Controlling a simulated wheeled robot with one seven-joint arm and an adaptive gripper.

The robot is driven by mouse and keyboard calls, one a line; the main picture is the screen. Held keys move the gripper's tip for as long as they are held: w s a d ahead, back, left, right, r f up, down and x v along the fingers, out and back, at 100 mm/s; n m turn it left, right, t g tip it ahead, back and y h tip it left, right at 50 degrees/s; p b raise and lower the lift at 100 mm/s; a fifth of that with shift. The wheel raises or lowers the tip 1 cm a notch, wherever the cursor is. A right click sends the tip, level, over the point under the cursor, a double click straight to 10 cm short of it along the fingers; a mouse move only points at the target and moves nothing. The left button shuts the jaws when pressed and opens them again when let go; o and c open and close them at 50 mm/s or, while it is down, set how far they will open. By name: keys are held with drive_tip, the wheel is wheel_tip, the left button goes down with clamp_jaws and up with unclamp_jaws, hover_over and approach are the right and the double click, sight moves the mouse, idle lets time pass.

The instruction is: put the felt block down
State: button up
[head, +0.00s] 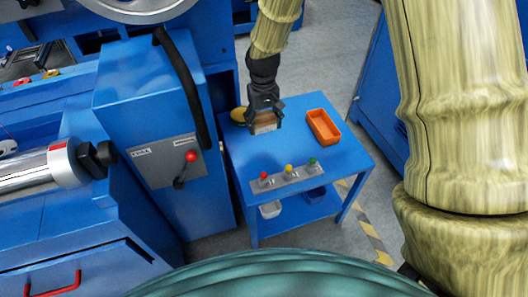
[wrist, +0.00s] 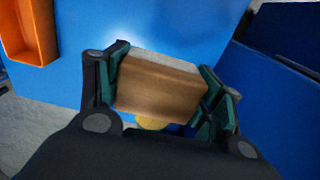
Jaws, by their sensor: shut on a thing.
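The felt block (wrist: 158,88) is a brown block with a pale grey layer along one face. In the wrist view my gripper (wrist: 160,90) is shut on it, one finger pad pressed to each end. In the head view my gripper (head: 264,108) points down over the back left part of the small blue table (head: 310,150), with the block (head: 264,124) between its fingers. I cannot tell whether the block touches the table top.
An orange tray (head: 323,126) stands to the right on the table; it also shows in the wrist view (wrist: 28,30). A yellow round thing (head: 239,115) is just left of the gripper. A grey strip (head: 288,177) with red, yellow and green knobs lies at the front. The table's middle is clear.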

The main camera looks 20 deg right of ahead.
sight(264, 148)
drive_tip(key=shift+f+b, duration=1.05)
drive_tip(key=shift+f, duration=3.95)
drive_tip(key=shift+f, duration=0.1)
drive_tip(key=o, duration=1.2)
wheel_tip(264, 148, up, 12)
drive_tip(key=p, duration=0.2)
drive_tip(key=shift+p, duration=0.4)
